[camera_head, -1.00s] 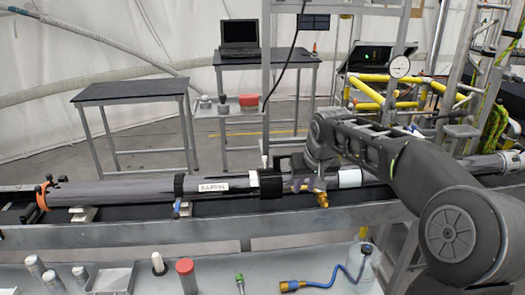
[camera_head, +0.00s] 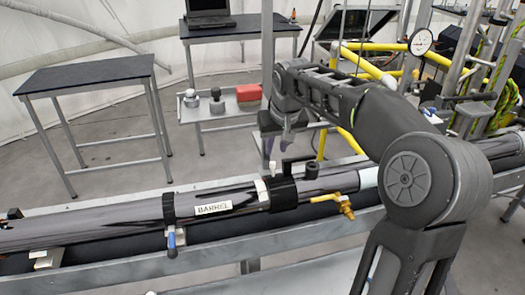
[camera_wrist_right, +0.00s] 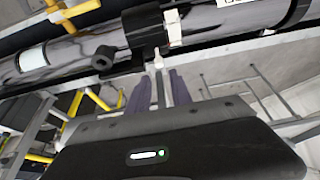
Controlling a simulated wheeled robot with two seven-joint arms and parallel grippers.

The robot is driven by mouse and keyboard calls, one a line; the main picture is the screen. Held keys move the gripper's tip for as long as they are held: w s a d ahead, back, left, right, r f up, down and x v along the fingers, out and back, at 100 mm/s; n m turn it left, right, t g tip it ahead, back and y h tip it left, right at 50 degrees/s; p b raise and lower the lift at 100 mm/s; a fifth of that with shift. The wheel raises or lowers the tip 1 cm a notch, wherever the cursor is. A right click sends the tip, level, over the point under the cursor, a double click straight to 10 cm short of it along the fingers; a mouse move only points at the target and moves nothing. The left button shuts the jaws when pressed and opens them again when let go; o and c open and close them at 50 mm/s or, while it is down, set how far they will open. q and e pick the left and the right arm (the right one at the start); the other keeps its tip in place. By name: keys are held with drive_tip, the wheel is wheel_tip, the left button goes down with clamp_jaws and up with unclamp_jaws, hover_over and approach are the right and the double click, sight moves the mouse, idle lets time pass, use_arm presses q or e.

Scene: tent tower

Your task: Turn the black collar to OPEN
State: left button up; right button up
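The black collar (camera_head: 283,194) sits around the dark horizontal barrel (camera_head: 130,216), right of the BARREL label. A white mark (camera_head: 262,190) shows beside it, and a dark stub rises near its top. In the right wrist view the collar (camera_wrist_right: 146,27) is at the top, with a pale-tipped peg (camera_wrist_right: 158,61) projecting from it. My right gripper (camera_head: 281,145) hangs above and behind the collar. In the right wrist view its two purple fingers (camera_wrist_right: 159,80) are apart, with the peg just beyond their gap; contact cannot be told. My left gripper is not seen.
A brass fitting with a yellow lever (camera_head: 345,205) projects from the barrel right of the collar. A blue-handled clamp (camera_head: 172,240) is at left. A small shelf (camera_head: 222,110) and dark-topped tables (camera_head: 85,75) stand behind. Yellow tubing (camera_head: 350,140) is behind my right arm.

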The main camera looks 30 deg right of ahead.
sight(273, 162)
drive_tip(key=shift+p+x, duration=0.9)
drive_tip(key=shift+x, duration=2.9)
drive_tip(key=shift+s, duration=0.15)
drive_tip(key=shift+c, duration=0.6)
clamp_jaws()
